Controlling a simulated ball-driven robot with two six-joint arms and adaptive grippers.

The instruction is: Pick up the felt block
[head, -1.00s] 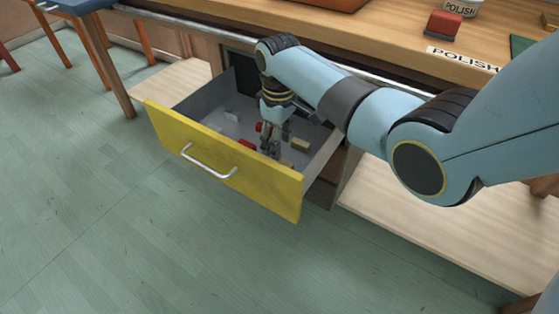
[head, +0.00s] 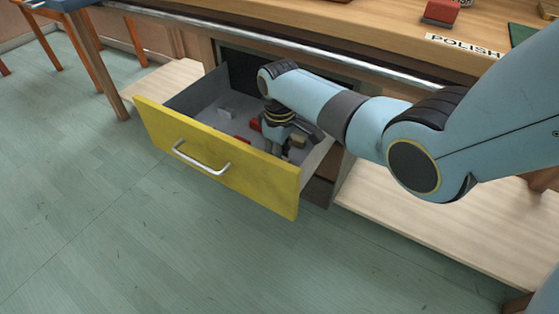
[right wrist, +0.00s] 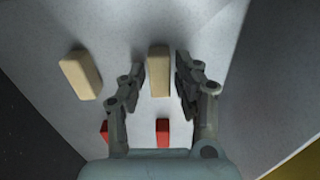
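In the right wrist view a beige block (right wrist: 158,70) lies on the grey drawer floor between the two fingers of my right gripper (right wrist: 161,78). The fingers are open, with a narrow gap on each side of the block. A second beige block (right wrist: 80,74) lies to the left, outside the fingers. In the head view my right gripper (head: 276,142) is down inside the open drawer, its tips mostly hidden. I cannot tell from the pictures which block is felt. A red block with a dark underside (head: 441,12) also stands on the bench. My left gripper is out of view.
The yellow-fronted drawer (head: 215,160) is pulled out, with its walls close around my gripper. It also holds red pieces (right wrist: 163,132) and a small pale block (head: 226,113). A POLISH label (head: 462,45) is on the bench. The floor in front is clear.

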